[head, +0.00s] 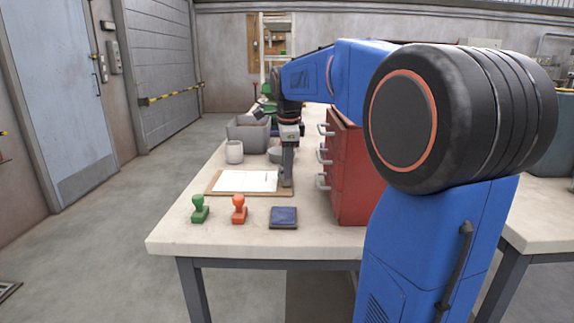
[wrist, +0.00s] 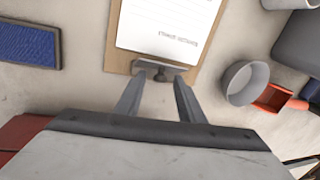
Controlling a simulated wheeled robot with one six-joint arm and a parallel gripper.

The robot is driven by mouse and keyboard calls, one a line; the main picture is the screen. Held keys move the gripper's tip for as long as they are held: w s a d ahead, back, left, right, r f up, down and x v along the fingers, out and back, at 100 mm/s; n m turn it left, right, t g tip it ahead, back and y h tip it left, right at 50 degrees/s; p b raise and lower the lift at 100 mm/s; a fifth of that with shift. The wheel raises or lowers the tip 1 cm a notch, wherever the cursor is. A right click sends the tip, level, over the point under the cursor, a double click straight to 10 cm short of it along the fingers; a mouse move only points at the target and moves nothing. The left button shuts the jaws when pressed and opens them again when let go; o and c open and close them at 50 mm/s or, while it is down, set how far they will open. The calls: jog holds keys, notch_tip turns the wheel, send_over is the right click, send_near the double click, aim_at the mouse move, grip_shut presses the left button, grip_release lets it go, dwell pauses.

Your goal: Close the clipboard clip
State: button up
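The clipboard (head: 213,187) lies flat on the table with a white printed sheet (head: 245,181) on it. In the wrist view the clipboard (wrist: 120,60) shows its brown board, with a dark metal clip (wrist: 161,71) on its near edge. I cannot tell whether the clip is open or shut. My gripper (wrist: 160,80) is open, with its two fingers spread and the tips close to either side of the clip. In the head view my gripper (head: 288,183) points down at the clipboard's right end and hides the clip.
A red drawer cabinet (head: 347,175) stands close right of my gripper. A green stamp (head: 199,210), a red stamp (head: 239,210) and a blue ink pad (head: 284,217) lie in front. A white cup (head: 234,152), a grey bowl (wrist: 246,83) and a grey bin (head: 248,133) stand behind.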

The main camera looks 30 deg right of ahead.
aim_at(281, 174)
grip_shut()
jog(key=shift+w, duration=0.1)
jog(key=shift+w+a+g+h, duration=0.25)
jog(key=shift+a+g+h, duration=0.15)
jog(key=shift+h, duration=0.25)
jog(key=shift+w+a+g+h, duration=0.2)
jog(key=shift+a+g+h, duration=0.1)
jog(key=shift+g+h, duration=0.3)
jog(key=shift+w+a+f+n+g+h, duration=0.1)
jog(key=shift+w+a+n+g+h, duration=0.15)
jog(key=shift+h, duration=0.35)
jog(key=shift+w+a+f+n+g+h, duration=0.1)
jog(key=shift+a+g+h, duration=0.2)
jog(key=shift+h, duration=0.25)
jog(key=g+h, duration=0.1)
jog(key=a+g+h, duration=0.1)
jog(key=shift+w+f+h, duration=0.35)
jog(key=shift+h, duration=0.05)
jog(key=shift+w+a+f+n+g+h, duration=0.1)
jog(key=shift+a+f+n+g+h, duration=0.15)
jog(key=shift+h, duration=0.35)
jog(key=shift+w+a+f+n+g+h, duration=0.15)
jog(key=shift+g+h, duration=0.15)
jog(key=shift+h, duration=0.3)
